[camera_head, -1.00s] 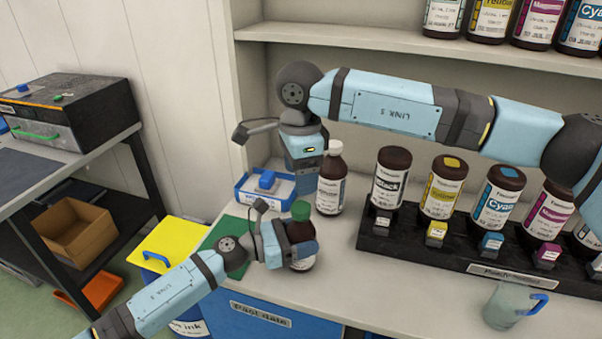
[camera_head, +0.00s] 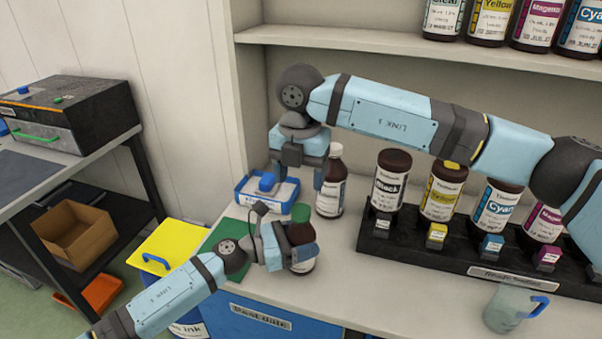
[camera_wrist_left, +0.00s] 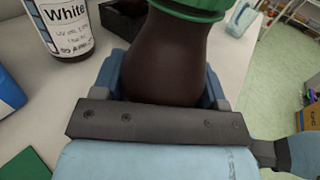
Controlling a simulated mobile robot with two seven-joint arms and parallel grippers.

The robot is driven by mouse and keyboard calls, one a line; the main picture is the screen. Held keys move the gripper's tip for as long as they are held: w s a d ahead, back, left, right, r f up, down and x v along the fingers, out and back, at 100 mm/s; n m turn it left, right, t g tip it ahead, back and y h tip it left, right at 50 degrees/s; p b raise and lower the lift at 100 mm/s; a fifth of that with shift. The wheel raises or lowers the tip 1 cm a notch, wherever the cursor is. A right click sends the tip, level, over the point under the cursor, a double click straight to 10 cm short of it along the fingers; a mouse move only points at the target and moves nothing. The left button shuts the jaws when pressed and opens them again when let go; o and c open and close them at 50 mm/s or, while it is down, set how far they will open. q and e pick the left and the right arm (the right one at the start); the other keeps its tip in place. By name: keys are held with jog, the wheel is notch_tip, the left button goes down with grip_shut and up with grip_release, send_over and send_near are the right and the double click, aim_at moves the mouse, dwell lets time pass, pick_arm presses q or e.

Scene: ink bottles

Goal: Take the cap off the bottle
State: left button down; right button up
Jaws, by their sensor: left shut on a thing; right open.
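A dark brown bottle (camera_head: 302,236) with a green cap (camera_head: 300,212) stands upright near the counter's front edge. My left gripper (camera_head: 290,247) is shut around its body from the left, below the cap. The left wrist view shows the brown bottle (camera_wrist_left: 178,60) between the fingers and the lower part of the green cap (camera_wrist_left: 190,8) on its top.
A white-capped bottle (camera_head: 331,190), labelled White in the wrist view (camera_wrist_left: 62,25), stands just behind. A black rack (camera_head: 400,240) with several ink bottles is at right, with a jug (camera_head: 503,308) in front. A green mat (camera_head: 225,232) lies left.

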aim_at(301, 209)
jog(key=m, duration=0.6)
jog(key=shift+m, duration=0.4)
jog(key=m, duration=0.6)
jog(key=shift+d, duration=0.1)
jog(key=shift+f+m, duration=0.3)
jog(key=shift+f, duration=0.05)
notch_tip(301, 209, down, 7)
jog(key=shift+f, duration=0.2)
